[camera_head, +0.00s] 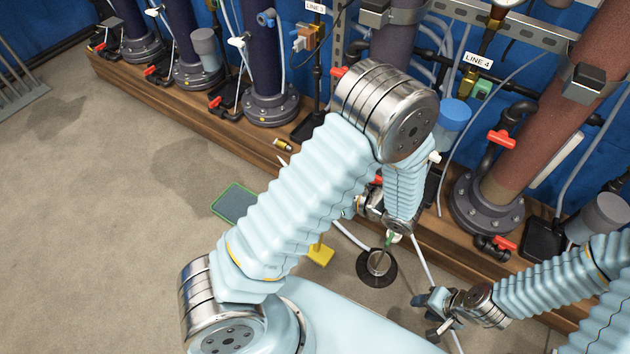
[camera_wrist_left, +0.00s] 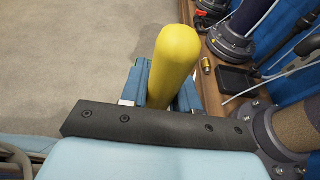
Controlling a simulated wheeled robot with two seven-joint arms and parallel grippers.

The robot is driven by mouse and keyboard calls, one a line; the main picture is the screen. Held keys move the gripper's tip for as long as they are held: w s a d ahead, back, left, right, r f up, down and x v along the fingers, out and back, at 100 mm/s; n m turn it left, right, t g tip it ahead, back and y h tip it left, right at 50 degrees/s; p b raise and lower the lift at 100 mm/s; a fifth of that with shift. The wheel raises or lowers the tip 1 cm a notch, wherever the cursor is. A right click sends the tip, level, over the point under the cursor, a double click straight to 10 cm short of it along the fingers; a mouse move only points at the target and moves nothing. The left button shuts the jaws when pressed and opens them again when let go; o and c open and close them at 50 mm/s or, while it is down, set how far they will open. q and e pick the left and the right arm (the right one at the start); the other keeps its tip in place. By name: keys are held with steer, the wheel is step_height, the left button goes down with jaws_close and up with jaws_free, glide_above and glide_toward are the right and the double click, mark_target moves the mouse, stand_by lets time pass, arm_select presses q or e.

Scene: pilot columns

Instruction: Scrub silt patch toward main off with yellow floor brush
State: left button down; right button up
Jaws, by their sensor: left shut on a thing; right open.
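The yellow floor brush's thick rounded handle (camera_wrist_left: 172,62) rises between the blue fingers of my left gripper (camera_wrist_left: 162,92), which is shut on it. In the head view a yellow block (camera_head: 320,255), seemingly the brush head, shows low by the floor below my left arm; the rest is hidden behind that arm. Dull darker patches on the floor, which may be silt, include one left of the plinth (camera_head: 195,165) and one farther left (camera_head: 55,117). I cannot tell which is the one toward main off. My right gripper (camera_head: 429,314) is open and empty at the lower right.
A wooden plinth (camera_head: 190,105) carries several flanged pipes, red-handled valves and hoses. A green-edged dark mat (camera_head: 235,203) lies on the floor. A black round base with a metal cup (camera_head: 377,270) stands near my right gripper. The floor at left is mostly open; a grate (camera_head: 20,93) lies far left.

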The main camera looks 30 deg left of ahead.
arm_select(q)
steer(key=shift+d, duration=1.25)
steer(key=shift+w+a, duration=0.5)
steer(key=shift+a, duration=6.5)
steer(key=d, duration=0.7)
steer(key=shift+s+p, duration=0.3)
steer(key=shift+p, duration=0.1)
step_height(320, 180, up, 7)
steer(key=p, duration=0.5)
steer(key=shift+p, duration=0.4)
